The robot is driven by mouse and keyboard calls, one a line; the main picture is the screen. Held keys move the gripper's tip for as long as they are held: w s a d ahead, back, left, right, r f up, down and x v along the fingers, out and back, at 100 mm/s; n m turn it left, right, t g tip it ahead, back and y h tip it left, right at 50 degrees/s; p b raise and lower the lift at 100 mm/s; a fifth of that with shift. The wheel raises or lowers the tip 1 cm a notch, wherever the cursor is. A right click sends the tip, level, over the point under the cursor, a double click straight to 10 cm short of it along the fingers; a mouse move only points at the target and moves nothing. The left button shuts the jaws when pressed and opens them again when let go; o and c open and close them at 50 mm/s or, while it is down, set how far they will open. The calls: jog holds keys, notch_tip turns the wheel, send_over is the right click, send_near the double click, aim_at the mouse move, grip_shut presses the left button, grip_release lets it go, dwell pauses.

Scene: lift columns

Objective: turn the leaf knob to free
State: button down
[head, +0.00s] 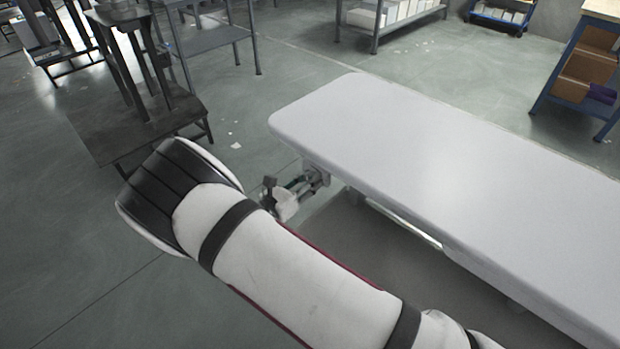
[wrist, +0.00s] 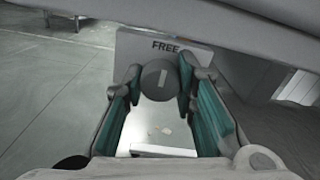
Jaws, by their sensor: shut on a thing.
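The long pale tabletop (head: 400,130) lies above and right of my gripper. A dark metal stand (head: 140,125) is at the left. Grey shelving (head: 388,22) and a blue rack with boxes (head: 585,75) stand behind. Open floor lies left of the table.

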jog(key=c, duration=1.3)
grip_release()
jog(key=v, duration=1.2)
jog(key=shift+a, duration=0.15)
